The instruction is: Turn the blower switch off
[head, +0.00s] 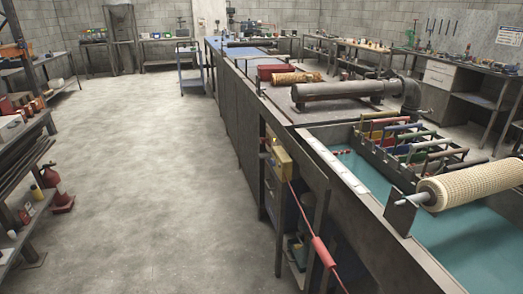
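A yellow box (281,159) is mounted on the side of the long workbench, near the middle of the head view. It looks like a switch box, but no label is readable and its on or off state is too small to tell. A small red part (265,141) shows at its left side. A red cable runs down from it to a red cylindrical connector (323,252). Neither of my grippers is in view.
The long workbench (240,130) carries a grey pipe (335,89) and a mesh tube (475,183) over a teal surface. Open concrete floor (150,170) lies left of it. A shelf (30,190) and a red fire extinguisher (55,188) stand at the left edge.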

